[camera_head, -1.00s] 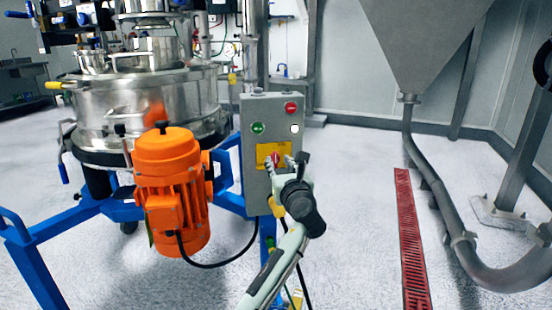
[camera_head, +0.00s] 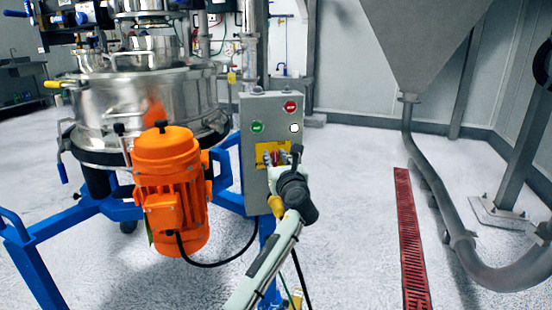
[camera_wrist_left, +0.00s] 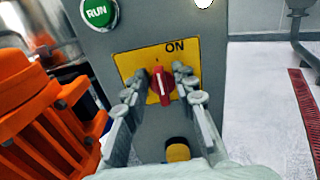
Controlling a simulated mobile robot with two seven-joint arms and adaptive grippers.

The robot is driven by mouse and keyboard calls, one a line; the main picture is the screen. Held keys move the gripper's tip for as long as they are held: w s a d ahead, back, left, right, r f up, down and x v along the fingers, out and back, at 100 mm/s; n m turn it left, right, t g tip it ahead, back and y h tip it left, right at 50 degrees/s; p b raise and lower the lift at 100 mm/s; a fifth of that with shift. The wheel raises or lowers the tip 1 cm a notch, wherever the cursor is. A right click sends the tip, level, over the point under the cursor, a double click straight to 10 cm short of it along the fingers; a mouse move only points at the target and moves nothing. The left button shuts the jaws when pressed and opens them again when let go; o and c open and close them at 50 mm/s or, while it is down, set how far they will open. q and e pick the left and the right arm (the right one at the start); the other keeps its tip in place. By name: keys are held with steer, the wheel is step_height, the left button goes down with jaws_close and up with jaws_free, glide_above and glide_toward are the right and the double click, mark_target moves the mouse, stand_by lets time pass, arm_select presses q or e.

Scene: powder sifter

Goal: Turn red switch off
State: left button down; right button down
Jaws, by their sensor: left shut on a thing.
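The red switch (camera_wrist_left: 162,87) is a knob with a white line on a yellow plate (camera_wrist_left: 129,60). The word ON is printed above it, to the right. The line stands nearly upright, slightly tilted. My left gripper (camera_wrist_left: 160,82) has a finger on each side of the knob and is shut on it. In the head view the left gripper (camera_head: 273,158) is at the yellow plate (camera_head: 262,148) of the grey control box (camera_head: 272,118), and the fingers partly hide the knob. My right gripper is not in view.
A green RUN button (camera_head: 257,127), a red button (camera_head: 291,107) and a white light (camera_head: 294,128) sit above the plate. An orange motor (camera_head: 170,190) stands close on the left. The floor to the right is clear up to a red drain grate (camera_head: 410,235).

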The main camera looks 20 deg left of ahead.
arm_select(q)
steer(key=shift+n, duration=0.3)
steer(key=n, duration=0.3)
steer(key=shift+s+a+f, duration=0.15)
steer(key=shift+a, duration=0.05)
steer(key=shift+s+a+f+n+b, duration=0.2)
steer(key=shift+n+b, duration=0.8)
steer(key=shift+n, duration=1.45)
steer(key=shift+w+a+f+n+b, duration=0.1)
steer(key=shift+f+n+b, duration=0.15)
steer(key=shift+n+b, duration=1.45)
steer(key=shift+s+a+f+n+b, duration=0.15)
steer(key=shift+f+n+b, duration=0.15)
steer(key=shift+n, duration=2.85)
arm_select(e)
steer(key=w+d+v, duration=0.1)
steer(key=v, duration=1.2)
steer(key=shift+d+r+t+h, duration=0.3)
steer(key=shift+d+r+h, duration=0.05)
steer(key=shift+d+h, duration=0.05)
arm_select(q)
steer(key=shift+r, duration=0.1)
steer(key=c, duration=1.6)
jaws_free()
